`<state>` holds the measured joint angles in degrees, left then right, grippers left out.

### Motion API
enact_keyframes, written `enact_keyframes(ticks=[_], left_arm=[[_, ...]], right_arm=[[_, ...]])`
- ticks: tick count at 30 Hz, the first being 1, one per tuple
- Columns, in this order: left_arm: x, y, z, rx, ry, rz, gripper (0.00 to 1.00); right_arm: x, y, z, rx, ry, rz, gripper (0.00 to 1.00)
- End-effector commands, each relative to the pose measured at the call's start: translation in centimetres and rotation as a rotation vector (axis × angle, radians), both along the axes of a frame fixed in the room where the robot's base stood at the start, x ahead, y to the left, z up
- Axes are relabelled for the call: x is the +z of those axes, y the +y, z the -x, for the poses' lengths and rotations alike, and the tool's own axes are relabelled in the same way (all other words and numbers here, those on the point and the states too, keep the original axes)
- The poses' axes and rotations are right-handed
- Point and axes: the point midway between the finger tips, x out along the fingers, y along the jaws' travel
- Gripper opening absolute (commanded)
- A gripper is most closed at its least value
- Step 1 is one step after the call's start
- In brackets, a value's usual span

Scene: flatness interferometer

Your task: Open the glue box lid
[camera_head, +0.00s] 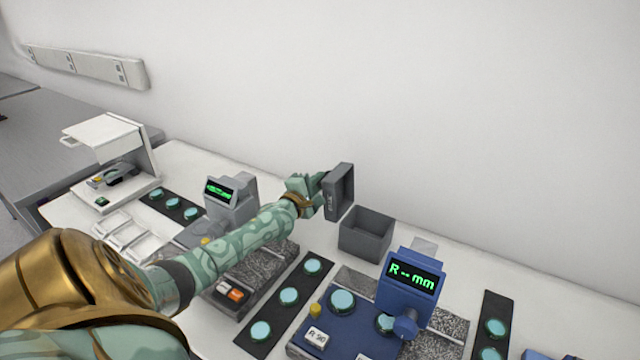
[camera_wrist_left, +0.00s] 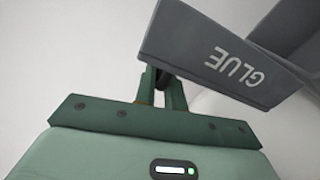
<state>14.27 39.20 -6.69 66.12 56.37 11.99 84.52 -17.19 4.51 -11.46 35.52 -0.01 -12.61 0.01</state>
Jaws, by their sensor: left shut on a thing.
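The glue box (camera_head: 364,238) is a dark grey open-topped box at the back of the white table, near the wall. Its grey lid (camera_head: 341,192) is held up and on edge beside the box's upper left, apart from the opening. My left gripper (camera_head: 322,190) is shut on the lid. In the left wrist view the lid (camera_wrist_left: 215,55) shows the word GLUE, and my left gripper's fingers (camera_wrist_left: 165,85) meet its near edge. Part of the box (camera_wrist_left: 290,30) shows behind the lid. The inside of the box looks empty from the head view. My right gripper is not in view.
A blue instrument (camera_head: 410,285) with a green display stands in front of the box. Dark strips with teal discs (camera_head: 289,297) lie on the table. A white machine (camera_head: 112,160) stands far left.

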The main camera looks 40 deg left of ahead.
Motion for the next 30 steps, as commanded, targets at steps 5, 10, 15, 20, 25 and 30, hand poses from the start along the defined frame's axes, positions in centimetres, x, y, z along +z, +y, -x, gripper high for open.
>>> enact_keyframes(ticks=[5,10,15,20,25,30], left_arm=[[0.1,0.0,0.0,-0.002,-0.003,0.005,0.0],[0.1,0.0,0.0,-0.002,-0.003,0.005,0.0],[0.1,0.0,0.0,-0.001,-0.002,0.004,0.32],[0.0,0.0,0.0,-0.001,-0.002,0.003,0.32],[0.1,-0.2,0.8,-0.001,0.0,0.003,0.32],[0.3,-1.0,4.2,-0.002,0.001,0.005,0.32]], right_arm=[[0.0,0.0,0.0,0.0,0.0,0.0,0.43],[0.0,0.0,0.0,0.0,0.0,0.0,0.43],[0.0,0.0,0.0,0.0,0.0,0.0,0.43],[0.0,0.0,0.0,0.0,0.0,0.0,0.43],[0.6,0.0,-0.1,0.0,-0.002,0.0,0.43],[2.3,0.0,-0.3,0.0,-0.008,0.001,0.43]])
